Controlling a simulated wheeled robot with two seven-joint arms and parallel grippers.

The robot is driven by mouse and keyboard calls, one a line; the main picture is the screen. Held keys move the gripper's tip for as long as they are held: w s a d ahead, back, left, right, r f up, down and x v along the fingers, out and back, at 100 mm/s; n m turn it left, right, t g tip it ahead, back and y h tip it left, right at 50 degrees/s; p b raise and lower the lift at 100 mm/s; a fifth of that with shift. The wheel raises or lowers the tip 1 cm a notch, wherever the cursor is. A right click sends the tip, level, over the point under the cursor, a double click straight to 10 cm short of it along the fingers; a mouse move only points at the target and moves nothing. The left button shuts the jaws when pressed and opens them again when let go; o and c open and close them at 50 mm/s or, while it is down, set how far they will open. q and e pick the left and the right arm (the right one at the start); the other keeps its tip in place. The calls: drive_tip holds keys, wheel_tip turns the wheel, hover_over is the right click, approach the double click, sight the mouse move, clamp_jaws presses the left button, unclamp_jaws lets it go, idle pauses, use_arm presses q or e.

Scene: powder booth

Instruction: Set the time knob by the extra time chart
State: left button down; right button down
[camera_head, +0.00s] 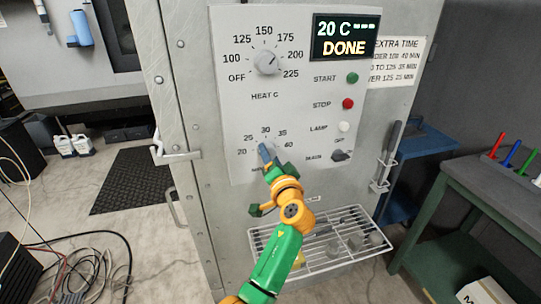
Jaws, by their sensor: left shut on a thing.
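The time knob (267,151) is at the bottom left of the pale control panel (222,92), inside a scale marked 20, 25, 30, 35 and 40. My left gripper (269,164) is shut on this knob and partly covers it, so I cannot tell its exact setting. The extra time chart (400,62) is right of the panel, its left edge cut off. Its readable lines give 40 min, 35 min and 25 min, with 125 in the lower two. The display (345,38) reads "20 C" and "DONE". My right gripper is not in view.
The heat knob (267,62) is above, its mark toward the upper right. Green (352,78) and red (348,103) buttons, a lamp switch and a main switch (342,155) are to the right. A wire shelf (330,262) juts out below; a door handle (387,160) is at right.

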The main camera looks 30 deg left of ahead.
use_arm(q)
drive_tip(key=shift+m, duration=0.3)
drive_tip(key=shift+c, duration=1.3)
unclamp_jaws()
drive_tip(key=shift+a+f, duration=0.1)
drive_tip(key=shift+a, duration=0.05)
